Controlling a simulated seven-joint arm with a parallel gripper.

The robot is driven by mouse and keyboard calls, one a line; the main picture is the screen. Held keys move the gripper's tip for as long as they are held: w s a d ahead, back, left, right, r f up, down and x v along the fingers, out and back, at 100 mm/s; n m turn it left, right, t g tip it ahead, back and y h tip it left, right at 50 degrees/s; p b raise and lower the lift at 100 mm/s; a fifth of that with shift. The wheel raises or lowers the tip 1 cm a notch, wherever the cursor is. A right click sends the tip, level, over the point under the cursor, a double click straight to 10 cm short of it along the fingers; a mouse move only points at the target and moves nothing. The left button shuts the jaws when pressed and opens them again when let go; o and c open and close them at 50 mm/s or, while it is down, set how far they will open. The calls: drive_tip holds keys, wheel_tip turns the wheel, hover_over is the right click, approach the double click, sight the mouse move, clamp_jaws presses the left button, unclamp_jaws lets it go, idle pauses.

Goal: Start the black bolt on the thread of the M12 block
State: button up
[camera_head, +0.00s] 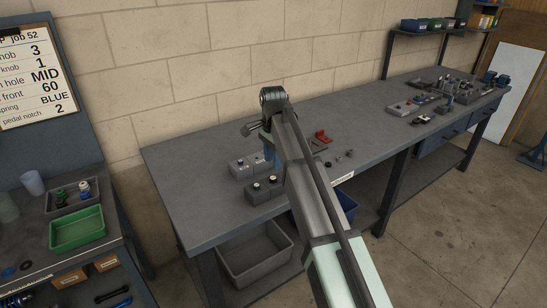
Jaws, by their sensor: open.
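Grey blocks stand on the bench below and left of my arm: a rear block (241,169) and a front block (257,193), both with small round features on top. Their labels are too small to read, so I cannot tell which is the M12 block. Small dark parts lie right of my arm, one (328,164) at the near side; I cannot tell whether any is the black bolt. My gripper (268,151) is near the far end of my arm, above and beside the rear block, and mostly hidden by the arm. It is open; its fingertips are not clear.
A red part (322,137) lies right of my arm. The long grey bench (190,160) is clear at its left end. More tools and blocks (402,107) stand farther right. A grey bin (253,255) sits below, and a green tray (77,230) is on the left table.

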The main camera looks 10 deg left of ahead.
sight(273, 178)
drive_tip(key=shift+f, duration=3.45)
clamp_jaws()
